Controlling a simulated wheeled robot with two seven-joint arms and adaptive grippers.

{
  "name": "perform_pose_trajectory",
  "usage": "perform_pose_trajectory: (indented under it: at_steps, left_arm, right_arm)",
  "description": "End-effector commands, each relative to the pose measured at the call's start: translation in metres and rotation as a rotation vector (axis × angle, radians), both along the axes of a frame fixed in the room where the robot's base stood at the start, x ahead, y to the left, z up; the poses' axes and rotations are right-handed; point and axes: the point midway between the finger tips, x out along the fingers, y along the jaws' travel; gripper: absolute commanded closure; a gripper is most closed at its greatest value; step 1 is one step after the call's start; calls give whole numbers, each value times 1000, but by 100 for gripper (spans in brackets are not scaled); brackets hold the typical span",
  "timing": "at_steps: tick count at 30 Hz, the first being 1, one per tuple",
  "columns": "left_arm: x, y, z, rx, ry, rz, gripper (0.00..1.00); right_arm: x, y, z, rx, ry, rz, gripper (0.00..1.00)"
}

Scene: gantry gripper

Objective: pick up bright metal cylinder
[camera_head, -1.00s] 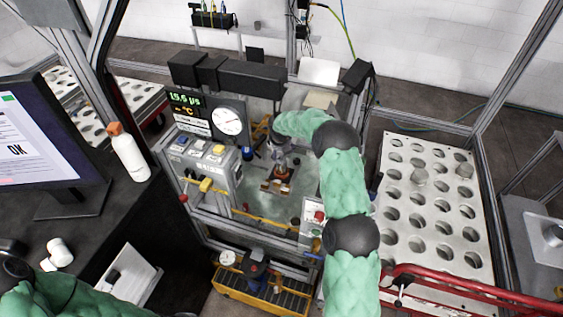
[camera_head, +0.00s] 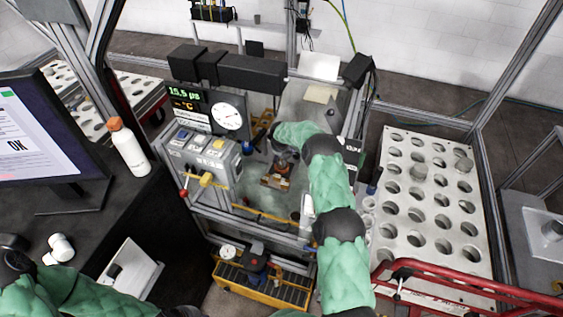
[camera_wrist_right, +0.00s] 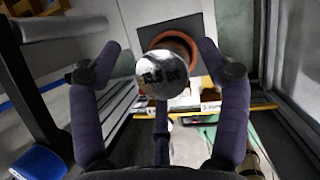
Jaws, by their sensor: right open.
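The bright metal cylinder (camera_wrist_right: 165,75) shows in the right wrist view with its round, shiny end and dark markings facing the camera. It is in front of a reddish-orange ring-shaped seat (camera_wrist_right: 174,48). My right gripper (camera_wrist_right: 158,50) is open, with purple-grey padded fingers on the left and right of the cylinder and a third finger below it. Gaps show between the side fingers and the cylinder. In the head view, the gripper covers most of the cylinder above the copper-coloured fixture (camera_head: 276,172).
The fixture is inside a framed machine with a gauge panel (camera_head: 227,116) at its left and a grey box (camera_head: 310,105) behind. A perforated white rack (camera_head: 428,215) and a red rail (camera_head: 450,283) are at the right. A monitor (camera_head: 45,140) and bottle (camera_head: 127,147) are at the left.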

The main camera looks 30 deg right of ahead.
Motion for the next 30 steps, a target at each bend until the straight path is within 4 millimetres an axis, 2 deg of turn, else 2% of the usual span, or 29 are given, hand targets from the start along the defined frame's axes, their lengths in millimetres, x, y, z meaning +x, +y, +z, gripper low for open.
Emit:
perform_pose_trajectory:
  at_steps: [3,11,14,19,20,30]
  left_arm:
    - [0,0,0,0,0,0,100]
    - [0,0,0,0,0,0,100]
    - [0,0,0,0,0,0,100]
    - [0,0,0,0,0,0,100]
    - [0,0,0,0,0,0,100]
    - [0,0,-1,0,0,0,100]
  right_arm:
    - [2,-1,-7,1,1,0,24]
    - [2,-2,-8,1,1,0,24]
    - [2,-1,-8,1,1,0,49]
    - [2,-2,-8,1,1,0,97]
    - [3,-3,-5,-2,-4,-1,100]
    - [4,-4,2,-3,-6,-2,100]
